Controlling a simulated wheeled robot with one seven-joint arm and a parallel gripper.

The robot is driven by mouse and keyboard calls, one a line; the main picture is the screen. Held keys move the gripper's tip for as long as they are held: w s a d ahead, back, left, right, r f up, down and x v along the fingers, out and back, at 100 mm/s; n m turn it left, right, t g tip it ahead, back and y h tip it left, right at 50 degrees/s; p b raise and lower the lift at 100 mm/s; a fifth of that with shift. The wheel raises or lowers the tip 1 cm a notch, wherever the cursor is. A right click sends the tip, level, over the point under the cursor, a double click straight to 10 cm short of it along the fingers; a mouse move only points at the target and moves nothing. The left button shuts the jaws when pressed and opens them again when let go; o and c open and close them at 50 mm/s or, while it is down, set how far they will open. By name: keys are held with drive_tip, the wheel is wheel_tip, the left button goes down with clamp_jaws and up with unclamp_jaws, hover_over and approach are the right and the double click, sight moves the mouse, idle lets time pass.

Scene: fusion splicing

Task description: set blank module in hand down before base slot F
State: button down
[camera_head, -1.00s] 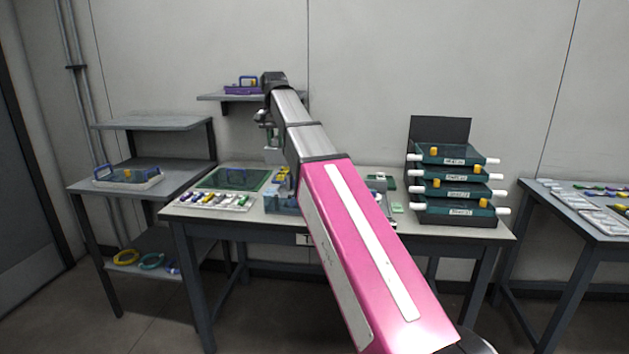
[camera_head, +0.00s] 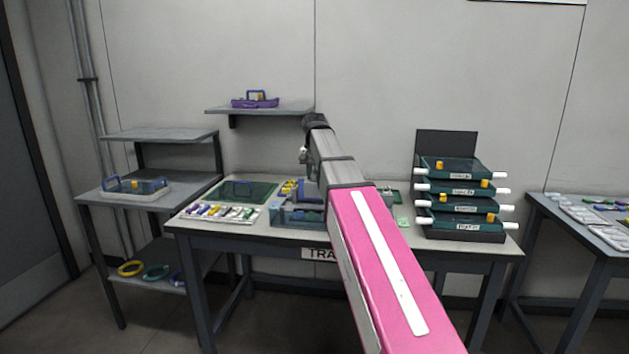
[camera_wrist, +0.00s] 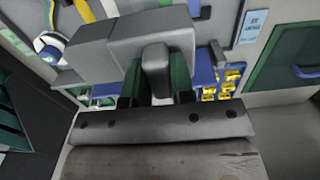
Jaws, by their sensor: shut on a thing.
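The blank module (camera_wrist: 120,42) looks like a pale grey block in the wrist view. My gripper (camera_wrist: 157,78) is shut on it, with dark fingers either side of its raised grip. The module covers what lies directly beneath it. The blue-grey base (camera_head: 290,215) stands mid-table in the head view, partly behind my arm. Parts of a blue structure with yellow pieces also show beside the module in the wrist view. I cannot make out slot F or any slot letter. In the head view my arm hides the held module.
A green mat (camera_head: 236,191) and a tray of small coloured parts (camera_head: 212,213) lie left on the table. A rack of labelled green trays (camera_head: 458,198) stands at the right. A wall shelf (camera_head: 285,108) is above the table; a side stand (camera_head: 155,196) is at the left.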

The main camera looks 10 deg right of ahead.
sight(314, 182)
drive_tip(key=shift+f, duration=0.95)
drive_tip(key=shift+f, duration=0.65)
drive_tip(key=c, duration=1)
unclamp_jaws()
drive_tip(key=shift+r, duration=0.15)
